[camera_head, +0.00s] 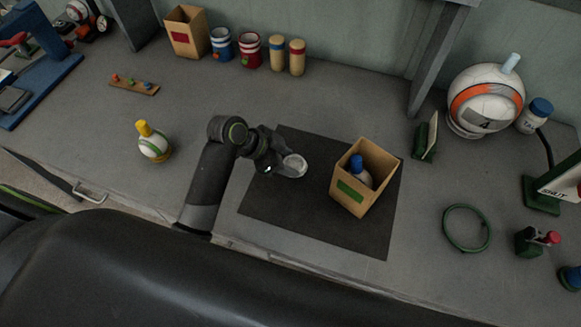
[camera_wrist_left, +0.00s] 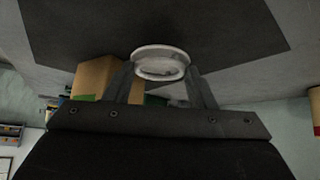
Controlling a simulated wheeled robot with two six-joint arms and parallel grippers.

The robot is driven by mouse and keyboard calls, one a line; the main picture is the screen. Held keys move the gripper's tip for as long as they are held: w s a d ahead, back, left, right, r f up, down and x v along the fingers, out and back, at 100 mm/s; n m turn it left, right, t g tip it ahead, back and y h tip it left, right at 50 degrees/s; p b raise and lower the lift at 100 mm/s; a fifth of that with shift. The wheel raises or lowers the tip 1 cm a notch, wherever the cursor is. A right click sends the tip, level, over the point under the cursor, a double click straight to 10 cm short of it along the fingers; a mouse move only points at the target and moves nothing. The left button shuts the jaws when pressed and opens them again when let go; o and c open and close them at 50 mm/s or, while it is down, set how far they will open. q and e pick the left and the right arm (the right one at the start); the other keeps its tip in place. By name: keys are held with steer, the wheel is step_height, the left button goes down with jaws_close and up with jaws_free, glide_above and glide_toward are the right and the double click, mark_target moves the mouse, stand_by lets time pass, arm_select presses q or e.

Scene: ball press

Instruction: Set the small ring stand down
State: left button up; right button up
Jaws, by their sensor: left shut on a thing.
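The small ring stand (camera_head: 296,163) is a white ring over the left part of the dark mat (camera_head: 300,205). My left gripper (camera_head: 285,170) is shut on it. In the left wrist view the ring stand (camera_wrist_left: 160,53) shows as an oval band between the two fingertips (camera_wrist_left: 160,72). I cannot tell whether the ring stand touches the mat or hangs just above it. My right gripper is not in view.
An open cardboard box (camera_head: 346,199) with a blue-capped thing (camera_head: 357,163) inside stands on the mat, right of my gripper. A yellow-topped ball (camera_head: 153,146) is to the left. A green ring (camera_head: 447,231) lies right of the mat. Cans and a second box (camera_head: 185,32) stand behind.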

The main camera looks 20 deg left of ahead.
arm_select(q)
steer(key=shift+f, duration=1.85)
steer(key=o, duration=1.3)
steer(key=shift+f, duration=0.1)
steer(key=shift+s+a+r, duration=0.1)
steer(key=shift+a+r, duration=0.25)
steer(key=shift+r, duration=0.1)
steer(key=v, duration=1.1)
steer(key=shift+r, duration=0.1)
